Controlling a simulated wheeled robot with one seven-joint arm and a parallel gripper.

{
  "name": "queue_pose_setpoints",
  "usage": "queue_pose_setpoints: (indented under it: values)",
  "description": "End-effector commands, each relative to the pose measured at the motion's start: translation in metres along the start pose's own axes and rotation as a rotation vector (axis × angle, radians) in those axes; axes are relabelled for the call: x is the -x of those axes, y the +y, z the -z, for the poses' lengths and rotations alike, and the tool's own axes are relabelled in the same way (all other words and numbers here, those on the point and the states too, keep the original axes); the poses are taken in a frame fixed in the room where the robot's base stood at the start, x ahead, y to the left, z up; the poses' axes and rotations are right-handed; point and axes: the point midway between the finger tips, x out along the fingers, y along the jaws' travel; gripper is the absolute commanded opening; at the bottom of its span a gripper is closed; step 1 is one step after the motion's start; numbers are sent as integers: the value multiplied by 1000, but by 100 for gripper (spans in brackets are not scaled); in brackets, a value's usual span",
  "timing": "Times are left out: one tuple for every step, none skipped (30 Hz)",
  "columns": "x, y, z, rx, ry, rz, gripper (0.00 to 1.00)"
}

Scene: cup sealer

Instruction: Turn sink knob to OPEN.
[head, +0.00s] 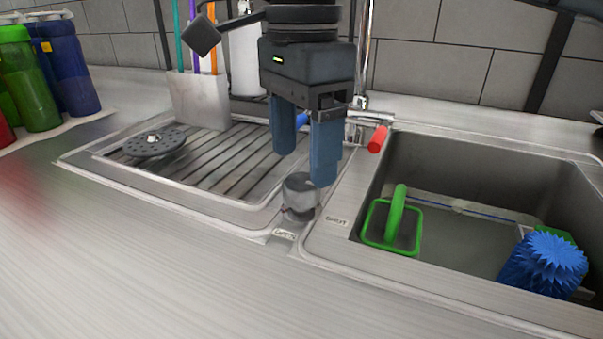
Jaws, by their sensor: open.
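The sink knob (300,192) is a short round metal knob on the rim between the drainboard and the basin. Two small labels sit beside it, one in front (284,234) and one to its right (336,221); their text is too small to read surely. My gripper (304,168) points down just above the knob, with its two blue fingers apart and nothing seen between them. The right fingertip overlaps the knob's upper right edge in the picture; I cannot tell whether it touches.
The faucet's red handle (378,139) is right of my gripper. The sink basin (450,160) holds a green-handled scrubber (396,218) and a blue spiky brush (545,265). A drain strainer (155,144) lies on the drainboard (225,160). Bottles (28,85) stand left. The front counter is clear.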

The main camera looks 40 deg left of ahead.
Motion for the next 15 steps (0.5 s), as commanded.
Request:
queue_pose_setpoints:
  values:
    - [-9,0,0,1,-2,-1,74]
    - [-13,0,0,1,-1,0,74]
    - [-18,0,0,1,-2,0,74]
    - [-22,0,0,1,-3,0,74]
    - [-25,0,0,0,-3,1,74]
    - [-28,0,0,0,-1,1,74]
    - [-30,0,0,0,-1,2,74]
    - [-32,0,0,0,-1,2,74]
    - [-34,0,0,0,-1,1,74]
    - [-34,0,0,0,-1,1,74]
    - [-35,0,0,0,-1,1,74]
    - [-36,0,0,0,-1,1,74]
    - [-36,0,0,0,-1,1,74]
    - [-36,0,0,0,-1,1,74]
    - [-36,0,0,0,-1,1,74]
